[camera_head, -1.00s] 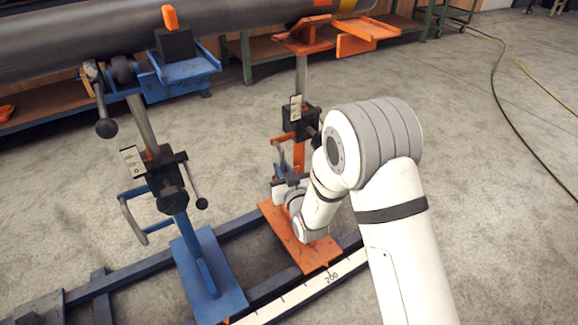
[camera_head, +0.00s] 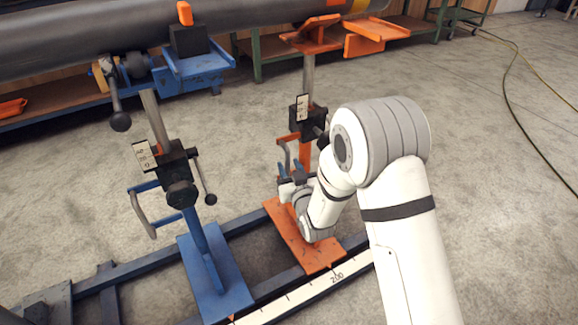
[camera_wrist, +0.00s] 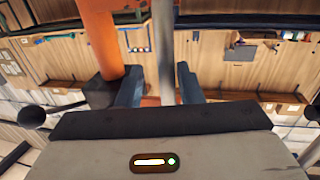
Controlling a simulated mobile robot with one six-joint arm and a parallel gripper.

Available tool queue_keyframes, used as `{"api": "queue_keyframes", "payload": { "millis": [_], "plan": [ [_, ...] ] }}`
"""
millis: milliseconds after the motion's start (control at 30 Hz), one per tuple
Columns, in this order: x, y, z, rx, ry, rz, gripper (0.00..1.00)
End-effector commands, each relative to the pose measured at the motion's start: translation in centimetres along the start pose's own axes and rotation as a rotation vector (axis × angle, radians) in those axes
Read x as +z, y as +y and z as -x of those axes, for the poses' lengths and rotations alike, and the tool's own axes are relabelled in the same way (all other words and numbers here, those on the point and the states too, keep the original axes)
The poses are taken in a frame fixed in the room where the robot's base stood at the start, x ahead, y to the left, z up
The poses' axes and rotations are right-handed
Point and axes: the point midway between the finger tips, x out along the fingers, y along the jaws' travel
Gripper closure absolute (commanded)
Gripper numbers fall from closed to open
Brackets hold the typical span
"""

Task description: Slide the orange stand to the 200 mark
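The orange stand stands on the rail, its orange base plate (camera_head: 296,232) lying across it. Its front edge is by the printed 200 mark (camera_head: 337,277) on the white scale strip (camera_head: 300,296); I cannot read the exact alignment. My gripper (camera_head: 290,168) is low beside the stand's post, at its grey bent handle (camera_head: 282,147). In the wrist view, the two blue-grey fingers (camera_wrist: 160,88) are apart, with a grey bar (camera_wrist: 164,45) upright between them and gaps visible beside it. The stand's orange post (camera_wrist: 100,40) is left of the bar. My arm hides part of the stand.
A blue stand (camera_head: 212,270) is on the same rail to the left, with its own bent handle. A large grey pipe (camera_head: 90,45) lies above both stands. A hose (camera_head: 507,85) lies on the floor at right; open floor surrounds the rail.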

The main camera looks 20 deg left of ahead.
Motion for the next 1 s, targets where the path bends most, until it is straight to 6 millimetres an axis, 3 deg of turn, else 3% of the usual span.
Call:
{"api": "queue_keyframes", "payload": {
  "millis": [300, 500, 1000],
  "plan": [
    [-0.2, 0.1, 5.0, 0.001, -0.003, 0.000, 0.67],
    [-0.1, 0.1, 7.1, 0.001, -0.001, 0.000, 0.67],
    [0.0, 0.1, 7.3, 0.001, 0.001, 0.000, 0.67]
  ]
}}
